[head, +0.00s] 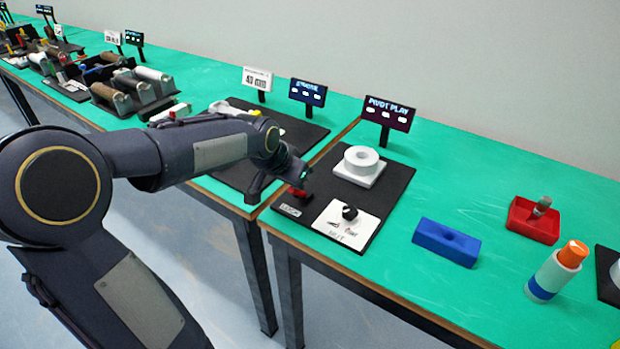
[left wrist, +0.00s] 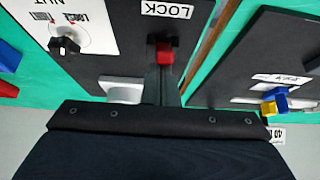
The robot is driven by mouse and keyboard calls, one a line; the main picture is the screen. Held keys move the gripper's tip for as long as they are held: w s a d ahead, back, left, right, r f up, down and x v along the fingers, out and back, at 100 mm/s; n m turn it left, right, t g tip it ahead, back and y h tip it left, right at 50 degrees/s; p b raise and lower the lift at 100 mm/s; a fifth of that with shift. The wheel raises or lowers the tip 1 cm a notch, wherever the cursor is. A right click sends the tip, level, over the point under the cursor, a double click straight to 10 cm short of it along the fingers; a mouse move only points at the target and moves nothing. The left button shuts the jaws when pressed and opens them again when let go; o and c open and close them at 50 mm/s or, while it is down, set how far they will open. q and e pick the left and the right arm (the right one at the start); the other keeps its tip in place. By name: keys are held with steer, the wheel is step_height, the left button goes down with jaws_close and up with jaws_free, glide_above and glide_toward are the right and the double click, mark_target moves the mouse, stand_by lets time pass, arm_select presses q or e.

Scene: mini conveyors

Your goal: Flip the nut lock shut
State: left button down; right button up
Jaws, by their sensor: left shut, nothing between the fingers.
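The nut lock is a small red lever (head: 300,193) by the LOCK label (head: 289,211), at the front left of the black pivot-play board (head: 393,190). My left gripper (head: 292,176) is shut and empty, pointing down right at the lever. In the left wrist view the red lever (left wrist: 166,53) shows at the fingertips (left wrist: 164,70), below the LOCK label (left wrist: 168,9). I cannot tell whether they touch. The fingers hide part of the lever and its base. The black nut knob (head: 349,212) stands on a white plate right of the lever. My right gripper is not in view.
A white ring on a square block (head: 361,161) stands behind the knob. A sign (head: 388,113) rises at the board's back edge. Another black board (head: 232,176) is left.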

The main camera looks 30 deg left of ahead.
arm_select(q)
steer(key=shift+w, duration=0.2)
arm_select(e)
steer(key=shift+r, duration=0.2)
arm_select(q)
steer(key=shift+w+f, duration=0.2)
steer(key=shift+w, duration=0.45)
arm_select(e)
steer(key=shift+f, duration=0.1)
